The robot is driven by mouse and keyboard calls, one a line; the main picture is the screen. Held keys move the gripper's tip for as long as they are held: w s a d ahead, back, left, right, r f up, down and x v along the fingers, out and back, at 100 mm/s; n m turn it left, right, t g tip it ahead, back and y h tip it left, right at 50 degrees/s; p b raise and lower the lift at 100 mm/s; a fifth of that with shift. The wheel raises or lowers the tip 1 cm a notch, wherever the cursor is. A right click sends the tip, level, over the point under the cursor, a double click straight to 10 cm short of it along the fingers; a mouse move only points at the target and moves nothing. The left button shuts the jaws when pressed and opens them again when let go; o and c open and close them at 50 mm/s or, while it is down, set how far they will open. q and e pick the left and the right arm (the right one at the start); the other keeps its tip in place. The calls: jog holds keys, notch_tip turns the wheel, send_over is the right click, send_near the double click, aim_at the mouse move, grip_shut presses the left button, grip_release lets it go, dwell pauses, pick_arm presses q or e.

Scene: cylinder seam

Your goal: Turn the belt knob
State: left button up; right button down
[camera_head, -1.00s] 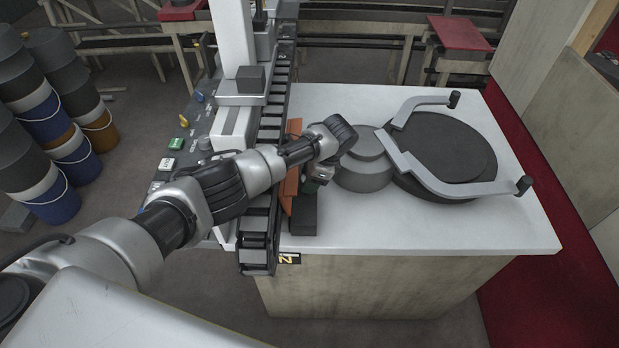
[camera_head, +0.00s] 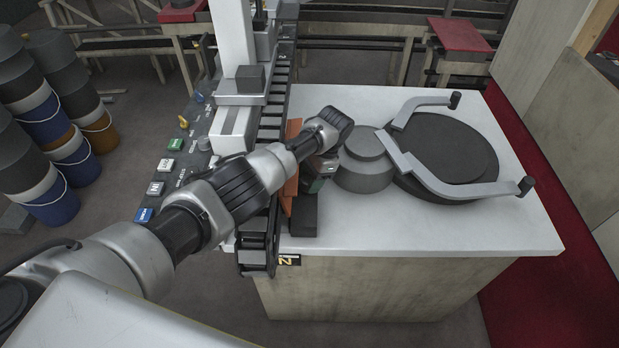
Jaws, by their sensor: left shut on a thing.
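A sloping control panel (camera_head: 165,180) runs along the left side of the conveyor, with a yellow knob (camera_head: 183,121), a blue knob (camera_head: 198,97) and a round grey knob (camera_head: 204,145). The labels are too small to read, so I cannot tell which is the belt knob. My left gripper (camera_head: 316,184) points down beside an orange plate (camera_head: 292,135) and above a dark block (camera_head: 303,216), to the right of the conveyor and away from the knobs. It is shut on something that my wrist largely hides. My right gripper is not in view.
A dark conveyor (camera_head: 272,120) lies between the panel and the white table top (camera_head: 420,228). A grey stepped cylinder (camera_head: 365,172) stands close right of my gripper, next to a dark round plate with curved arms (camera_head: 445,150). Stacked buckets (camera_head: 55,150) stand at the left.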

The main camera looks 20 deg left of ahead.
pick_arm(q)
jog(key=o, duration=0.9)
jog(key=shift+r, duration=0.1)
jog(key=shift+b+v, duration=1.25)
jog(key=shift+v, duration=4.1)
jog(key=shift+s, duration=0.1)
